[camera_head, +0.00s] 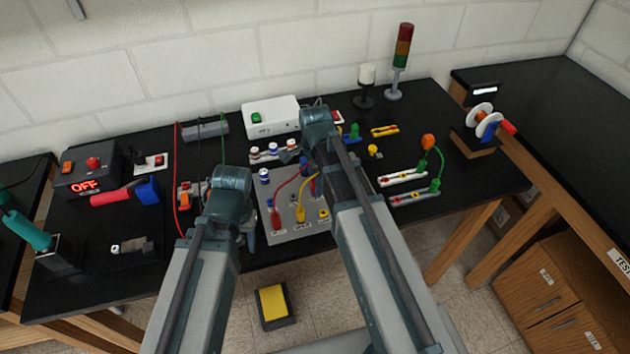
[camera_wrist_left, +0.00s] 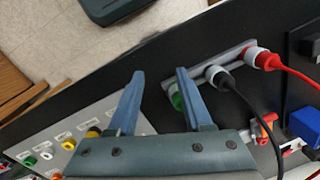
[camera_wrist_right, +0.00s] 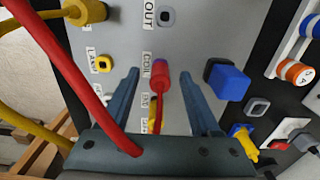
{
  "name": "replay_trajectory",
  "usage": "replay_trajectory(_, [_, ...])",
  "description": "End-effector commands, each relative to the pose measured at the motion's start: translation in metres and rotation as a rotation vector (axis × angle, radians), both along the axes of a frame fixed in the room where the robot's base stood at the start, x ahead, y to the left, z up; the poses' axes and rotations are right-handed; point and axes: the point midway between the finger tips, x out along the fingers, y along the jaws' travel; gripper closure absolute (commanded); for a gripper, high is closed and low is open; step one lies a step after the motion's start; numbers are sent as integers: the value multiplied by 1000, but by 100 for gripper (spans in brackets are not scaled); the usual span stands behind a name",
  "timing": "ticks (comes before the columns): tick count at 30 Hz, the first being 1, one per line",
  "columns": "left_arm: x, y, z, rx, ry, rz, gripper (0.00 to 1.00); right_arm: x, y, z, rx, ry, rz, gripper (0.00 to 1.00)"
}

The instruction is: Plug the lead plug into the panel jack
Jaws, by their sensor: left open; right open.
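The grey jack panel (camera_head: 290,238) lies at the middle front of the bench, with a red lead (camera_head: 284,188) and a yellow lead (camera_head: 303,199) on it. In the right wrist view a red plug (camera_wrist_right: 160,76) shows between the open fingers of my right gripper (camera_wrist_right: 158,74), close to the panel face; contact cannot be told. The red lead (camera_wrist_right: 75,80) crosses in front of that gripper. My left gripper (camera_wrist_left: 158,76) is open near the panel's edge, with a green plug (camera_wrist_left: 177,97) beside one finger. Which plug is the task's lead plug is unclear.
A blue block (camera_wrist_right: 228,80) and a yellow plug (camera_wrist_right: 86,12) flank my right gripper. A rail with black (camera_wrist_left: 217,76) and red (camera_wrist_left: 264,58) plugs is near my left gripper. A white box (camera_head: 270,117) and signal tower (camera_head: 402,60) stand behind.

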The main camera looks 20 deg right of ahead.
Motion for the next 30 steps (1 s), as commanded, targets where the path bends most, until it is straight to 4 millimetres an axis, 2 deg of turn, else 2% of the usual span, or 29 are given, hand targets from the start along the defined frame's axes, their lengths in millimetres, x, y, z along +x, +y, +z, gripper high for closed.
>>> replay_trajectory(5, [0,0,2,0,0,0,50,0,0,2,0,0,0,36])
replay_trajectory(11, [0,0,16,0,0,0,50,0,0,16,0,0,0,36])
replay_trajectory(17, [0,0,41,0,0,-1,50,0,0,41,0,0,0,36])
replay_trajectory(30, [0,0,109,-1,0,2,50,0,0,109,0,0,0,36])
